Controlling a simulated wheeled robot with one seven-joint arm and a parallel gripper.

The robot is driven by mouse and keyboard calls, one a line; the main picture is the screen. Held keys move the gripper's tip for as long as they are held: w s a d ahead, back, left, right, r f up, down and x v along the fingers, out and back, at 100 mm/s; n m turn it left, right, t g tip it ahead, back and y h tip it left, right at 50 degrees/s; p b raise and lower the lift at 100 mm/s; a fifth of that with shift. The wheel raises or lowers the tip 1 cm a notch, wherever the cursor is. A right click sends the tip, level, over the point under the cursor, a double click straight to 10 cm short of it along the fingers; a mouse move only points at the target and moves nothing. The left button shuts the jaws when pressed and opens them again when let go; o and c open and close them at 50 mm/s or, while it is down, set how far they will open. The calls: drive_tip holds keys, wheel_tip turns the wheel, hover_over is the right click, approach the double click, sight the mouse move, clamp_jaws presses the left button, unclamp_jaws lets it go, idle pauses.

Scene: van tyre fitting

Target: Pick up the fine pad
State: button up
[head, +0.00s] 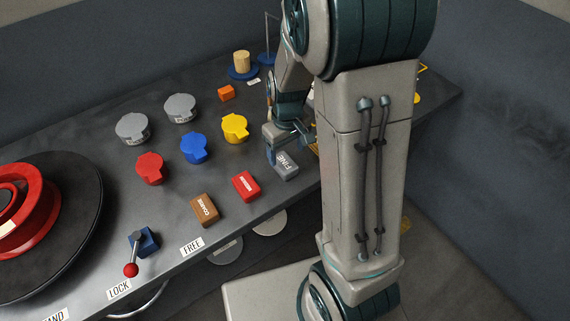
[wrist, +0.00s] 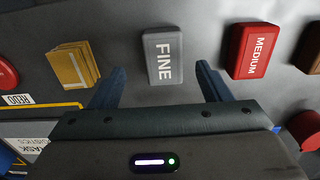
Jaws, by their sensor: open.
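The fine pad is a grey block (head: 286,165) with white FINE lettering, lying on the dark bench near its front edge. In the wrist view the fine pad (wrist: 163,56) lies just ahead of and between my fingertips, with its left and right sides clear of them. My gripper (head: 286,147) is over the bench beside the fine pad, partly hidden by my own arm in the head view. In the wrist view my gripper (wrist: 161,78) is open, its two blue fingers apart, with nothing held.
A red medium pad (head: 246,186) and a brown coarse pad (head: 205,209) lie to the left along the front. Yellow (head: 235,128), blue (head: 194,147) and red (head: 150,168) lidded pots stand behind. A yellow block (wrist: 73,66) lies left of the fine pad in the wrist view.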

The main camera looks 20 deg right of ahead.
sight(284, 162)
drive_tip(key=shift+w+a+f, duration=0.1)
drive_tip(key=shift+a+f, duration=0.05)
drive_tip(key=shift+f, duration=0.95)
drive_tip(key=shift+w+a+f, duration=0.1)
drive_tip(key=shift+a+f, duration=0.05)
drive_tip(key=shift+f, duration=0.9)
drive_tip(key=c, duration=1.1)
